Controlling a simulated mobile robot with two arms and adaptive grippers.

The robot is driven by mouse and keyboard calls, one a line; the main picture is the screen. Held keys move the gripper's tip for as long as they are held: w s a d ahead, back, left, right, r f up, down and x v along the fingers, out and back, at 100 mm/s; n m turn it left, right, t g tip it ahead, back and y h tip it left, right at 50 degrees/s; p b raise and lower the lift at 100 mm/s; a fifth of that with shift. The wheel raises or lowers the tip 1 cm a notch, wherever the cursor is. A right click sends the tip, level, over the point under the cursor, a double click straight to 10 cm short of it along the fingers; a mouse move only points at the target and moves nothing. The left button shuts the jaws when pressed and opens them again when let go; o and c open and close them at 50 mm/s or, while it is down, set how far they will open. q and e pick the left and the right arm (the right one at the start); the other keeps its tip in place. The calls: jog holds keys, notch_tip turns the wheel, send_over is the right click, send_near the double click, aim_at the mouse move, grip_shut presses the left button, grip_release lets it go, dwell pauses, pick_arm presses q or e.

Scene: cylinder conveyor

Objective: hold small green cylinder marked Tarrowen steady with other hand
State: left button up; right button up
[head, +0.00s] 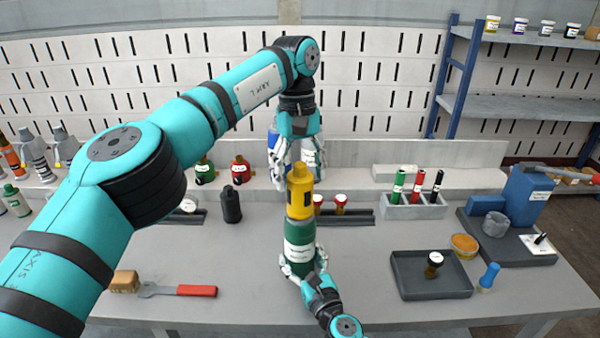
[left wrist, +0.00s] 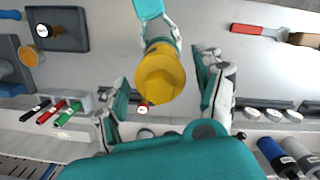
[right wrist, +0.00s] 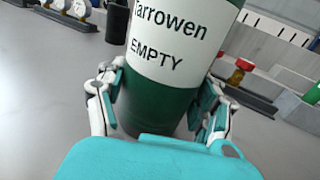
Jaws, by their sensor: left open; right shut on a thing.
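The small green cylinder (head: 300,232) stands upright near the front middle of the table, with a yellow cap (head: 300,195) on top. Its white label reads "Tarrowen" and "EMPTY" in the right wrist view (right wrist: 165,45). My right gripper (head: 303,268) is shut around the cylinder's lower body, one finger on each side. My left gripper (head: 297,165) points down, open, just above the yellow cap. In the left wrist view the cap (left wrist: 160,75) shows between the spread left fingers, with no clear contact. The cylinder's green body is mostly hidden there.
A dark tray (head: 430,285) with a small dark jar stands to the right. A grey holder (head: 413,208) with three markers is behind it. A black cylinder (head: 231,205) stands at the left, and a red-handled tool (head: 180,290) lies front left.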

pick_arm(q)
jog(key=shift+n, duration=0.4)
jog(key=n, duration=0.3)
jog(key=shift+n, duration=0.4)
jog(key=shift+n+t+h, duration=0.3)
jog(key=shift+n+h, duration=0.1)
jog(key=shift+n, duration=0.7)
jog(key=shift+n, duration=0.4)
jog(key=n, duration=0.4)
jog(key=shift+n+t, duration=0.3)
jog(key=shift+n, duration=0.3)
